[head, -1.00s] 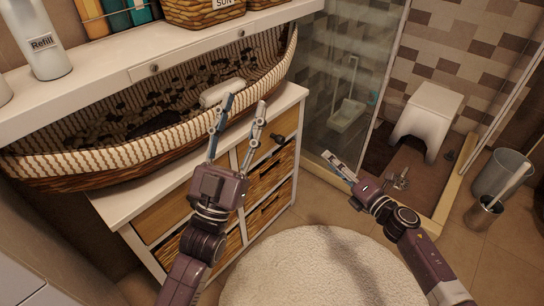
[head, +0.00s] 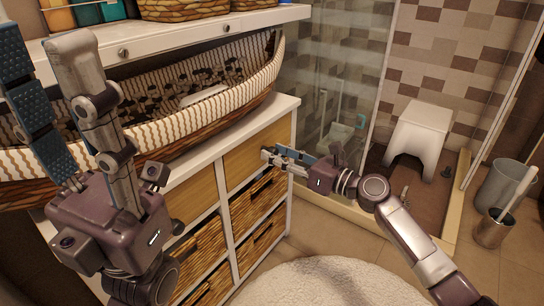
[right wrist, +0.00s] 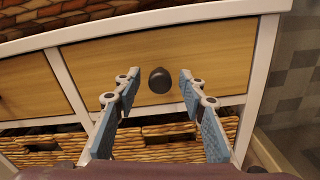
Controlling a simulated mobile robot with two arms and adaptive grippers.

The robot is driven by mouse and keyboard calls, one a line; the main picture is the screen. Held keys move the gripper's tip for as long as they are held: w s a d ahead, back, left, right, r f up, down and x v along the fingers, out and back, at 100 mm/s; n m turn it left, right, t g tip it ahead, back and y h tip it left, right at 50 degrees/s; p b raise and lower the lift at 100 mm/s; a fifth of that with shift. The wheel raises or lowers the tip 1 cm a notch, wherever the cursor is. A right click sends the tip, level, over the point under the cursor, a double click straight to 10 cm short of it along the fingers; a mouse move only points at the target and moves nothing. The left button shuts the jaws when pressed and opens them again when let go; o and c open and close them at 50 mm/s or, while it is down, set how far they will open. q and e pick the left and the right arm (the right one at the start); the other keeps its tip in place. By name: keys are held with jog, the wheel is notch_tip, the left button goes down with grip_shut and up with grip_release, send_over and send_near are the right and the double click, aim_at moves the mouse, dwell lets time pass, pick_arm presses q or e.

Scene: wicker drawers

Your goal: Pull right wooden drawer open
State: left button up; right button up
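The right wooden drawer (head: 243,157) is a light wood front in the white cabinet, flush with its frame. It also shows in the right wrist view (right wrist: 215,55). Its dark round knob (right wrist: 160,80) sits between the fingertips of my right gripper (right wrist: 160,92), which is open with a gap on both sides of the knob. In the head view my right gripper (head: 268,157) is at the drawer front and hides the knob. My left gripper (head: 45,55) is open and empty, raised at the left close to the camera.
Wicker drawers (head: 257,199) sit below the wooden ones. A long striped basket (head: 190,130) stands on the cabinet (head: 285,107), under a white shelf (head: 185,30). A round rug (head: 320,285) lies in front. A stool (head: 418,138) and bin (head: 500,185) are at the right.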

jog(key=shift+x, duration=0.95)
jog(key=shift+c, duration=0.5)
grip_shut()
